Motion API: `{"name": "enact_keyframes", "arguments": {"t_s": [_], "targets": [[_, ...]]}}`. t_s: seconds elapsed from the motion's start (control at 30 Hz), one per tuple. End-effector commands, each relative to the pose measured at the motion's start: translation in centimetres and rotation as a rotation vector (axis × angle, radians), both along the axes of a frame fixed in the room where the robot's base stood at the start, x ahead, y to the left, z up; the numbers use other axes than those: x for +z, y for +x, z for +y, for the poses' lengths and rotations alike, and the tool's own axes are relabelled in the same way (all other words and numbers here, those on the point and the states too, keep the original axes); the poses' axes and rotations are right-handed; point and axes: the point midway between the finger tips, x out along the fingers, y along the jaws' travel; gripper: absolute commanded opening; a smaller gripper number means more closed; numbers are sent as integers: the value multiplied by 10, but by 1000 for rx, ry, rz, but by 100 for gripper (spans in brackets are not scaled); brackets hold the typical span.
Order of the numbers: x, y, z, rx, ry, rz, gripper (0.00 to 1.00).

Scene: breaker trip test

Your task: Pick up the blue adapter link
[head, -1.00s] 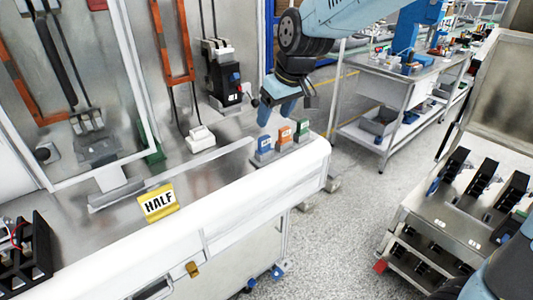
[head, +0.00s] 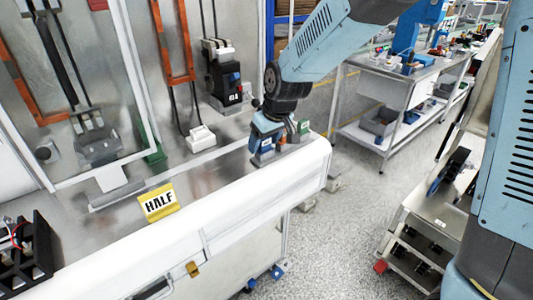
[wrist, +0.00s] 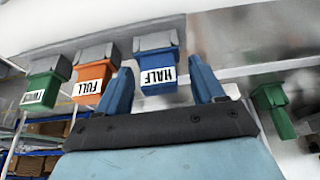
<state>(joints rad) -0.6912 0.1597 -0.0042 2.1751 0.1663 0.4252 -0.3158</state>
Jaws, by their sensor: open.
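The blue adapter link (wrist: 157,72), labelled HALF, sits in a grey holder at one end of a short row on the bench. In the wrist view it stands between the two blue fingers of my gripper (wrist: 160,66), with a gap visible on each side. In the head view my gripper (head: 265,130) is low over the row, and the blue link (head: 266,147) is partly hidden by the fingers. My gripper is open and holds nothing.
An orange FULL link (wrist: 92,82) and a green link (wrist: 42,90) sit beside the blue one. A yellow HALF sign (head: 158,202) stands on the bench (head: 215,180). A breaker panel with cables rises behind. A black rack (head: 25,250) is at lower left.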

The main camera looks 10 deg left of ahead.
Motion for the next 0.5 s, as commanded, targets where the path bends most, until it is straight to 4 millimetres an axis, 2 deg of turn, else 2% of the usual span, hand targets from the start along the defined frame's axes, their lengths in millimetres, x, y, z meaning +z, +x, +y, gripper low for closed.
{"name": "enact_keyframes", "arguments": {"t_s": [0.23,0.5], "targets": [[-1,0,0,0,1,-1,67],[0,0,0,-1,0,-1,41]]}}
